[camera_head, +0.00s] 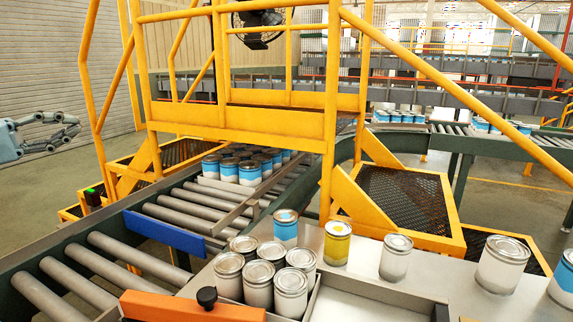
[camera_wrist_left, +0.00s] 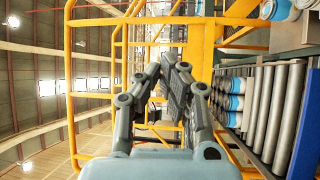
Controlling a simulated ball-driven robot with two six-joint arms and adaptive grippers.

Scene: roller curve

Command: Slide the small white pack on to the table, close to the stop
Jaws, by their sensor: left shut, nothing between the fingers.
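The small white pack (camera_head: 259,291) is a tight group of several plain white cans with grey lids at the bottom middle of the head view. A low grey edge runs along its right side; I cannot tell what lies under it. The grey table top (camera_head: 368,275) spreads to its right. An orange bar with a black knob (camera_head: 190,306) lies in front of the pack; I cannot tell if it is the stop. My left gripper (camera_head: 76,125) is far off at the left, shut and empty in the air. Its closed fingers show in the left wrist view (camera_wrist_left: 168,62). My right gripper is out of view.
Single cans stand on the table: blue (camera_head: 285,226), yellow (camera_head: 337,243), white (camera_head: 396,257) and a larger white one (camera_head: 502,264). A blue bar (camera_head: 164,232) crosses the rollers (camera_head: 143,259). A blue-and-white pack (camera_head: 240,167) stands beyond, beneath a yellow stair frame (camera_head: 240,122).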

